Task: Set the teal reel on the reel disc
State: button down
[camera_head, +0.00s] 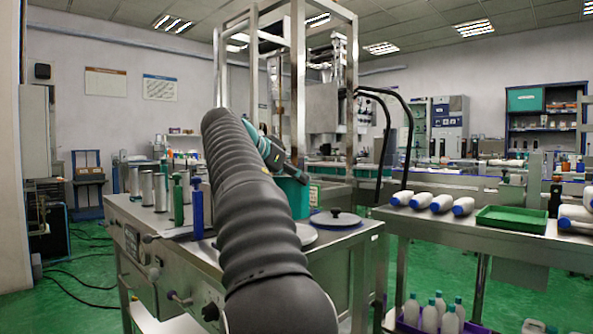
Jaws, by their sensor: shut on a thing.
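The teal reel (297,198) shows just right of my arm, over the steel machine top; its left side is hidden behind the arm. My gripper (300,178) reaches down to the reel's top and is shut on it; the fingers are mostly hidden. A round pale disc with a dark centre knob (350,220) lies on the machine top to the right of the reel. Another pale disc (307,235) lies below the reel in the picture, partly hidden by my arm. I cannot tell which is the reel disc, nor whether the reel touches anything underneath.
Steel posts (298,80) rise behind the reel. Green (178,203) and blue (197,212) cylinders and several metal cylinders stand left on the machine top. A side table at right holds white bottles (441,203) and a green tray (512,218). Black hoses (408,130) arch behind.

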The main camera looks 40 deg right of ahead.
aim_at(292, 192)
jog(key=shift+w+d+f, duration=0.1)
jog(key=shift+f+b, duration=1)
jog(key=shift+f, duration=0.85)
jog(key=c, duration=1.1)
grip_release()
jog(key=shift+f, duration=0.3)
jog(key=o, duration=0.4)
jog(key=shift+r, duration=0.1)
jog(key=shift+a+r, duration=0.15)
jog(key=shift+a, duration=0.05)
jog(key=p+v, duration=0.2)
jog(key=v, duration=0.9)
jog(key=shift+a+r, duration=0.15)
jog(key=shift+a, duration=0.15)
